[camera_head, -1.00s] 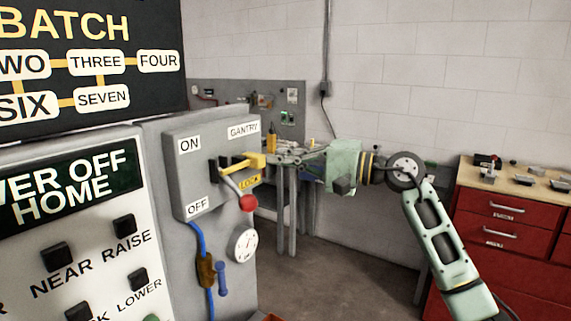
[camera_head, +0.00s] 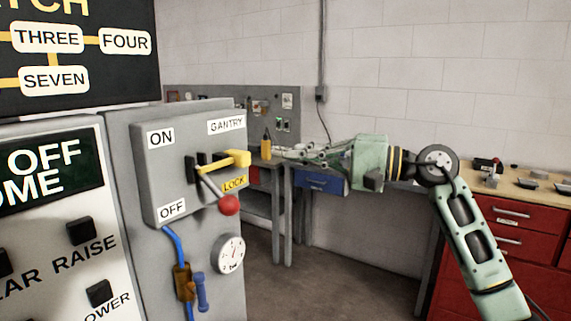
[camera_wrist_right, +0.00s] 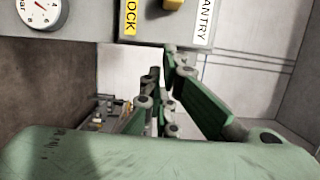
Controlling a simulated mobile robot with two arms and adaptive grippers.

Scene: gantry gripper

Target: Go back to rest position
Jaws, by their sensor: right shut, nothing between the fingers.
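My right gripper (camera_head: 282,152) is shut and empty in the head view, with its arm coming in from the right. It points left toward the grey gantry switch box and is apart from the yellow lock handle (camera_head: 236,160). In the right wrist view its green fingers (camera_wrist_right: 165,85) reach forward below the box. My left gripper is not in view.
A control panel with black buttons (camera_head: 81,231) stands at the left, below a dark batch board (camera_head: 85,85). A gauge (camera_head: 229,254) and blue cable (camera_head: 173,240) are under the box. A workbench (camera_head: 320,182) is behind; a red drawer cabinet (camera_head: 512,240) is at right. Open floor lies between.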

